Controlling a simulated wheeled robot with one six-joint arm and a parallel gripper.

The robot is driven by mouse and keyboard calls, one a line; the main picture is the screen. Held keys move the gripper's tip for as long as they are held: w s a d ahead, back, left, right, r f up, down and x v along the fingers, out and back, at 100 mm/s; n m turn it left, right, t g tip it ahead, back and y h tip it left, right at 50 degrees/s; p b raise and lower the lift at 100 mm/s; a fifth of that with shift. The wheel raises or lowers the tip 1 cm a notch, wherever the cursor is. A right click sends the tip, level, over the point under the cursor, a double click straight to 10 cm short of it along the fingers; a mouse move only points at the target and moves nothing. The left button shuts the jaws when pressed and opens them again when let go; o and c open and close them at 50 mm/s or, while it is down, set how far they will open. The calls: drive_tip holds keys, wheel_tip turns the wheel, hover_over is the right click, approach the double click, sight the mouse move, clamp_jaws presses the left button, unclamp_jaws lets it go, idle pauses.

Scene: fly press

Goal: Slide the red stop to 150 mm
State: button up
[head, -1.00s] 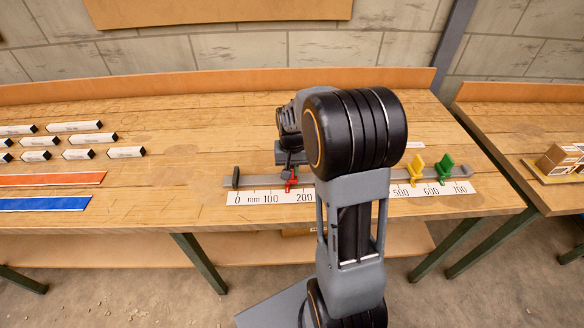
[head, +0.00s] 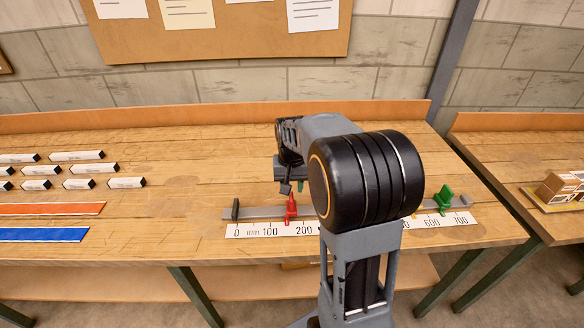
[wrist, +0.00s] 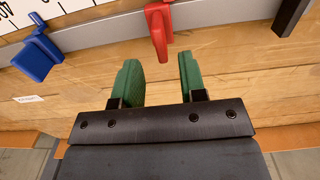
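The red stop (head: 291,208) stands on the grey rail (head: 262,212) above the white scale (head: 286,230). It looks a little past midway between the 100 and 200 marks; I cannot read it exactly. In the wrist view the red stop (wrist: 158,30) is just beyond my fingertips, roughly in line with the gap. My gripper (wrist: 158,64) is open, its two green fingers apart with nothing between them. In the head view my gripper (head: 290,186) is behind and above the stop, partly hidden by my arm.
A blue stop (wrist: 38,56) is on the rail; my arm hides it in the head view. A green stop (head: 444,199) stands near 650. A dark end block (head: 235,209) closes the rail's left end. Labelled bars and coloured strips lie at left.

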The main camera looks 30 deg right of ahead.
sight(291, 197)
wheel_tip(291, 197, up, 7)
drive_tip(key=shift+r, duration=0.15)
idle(0.6)
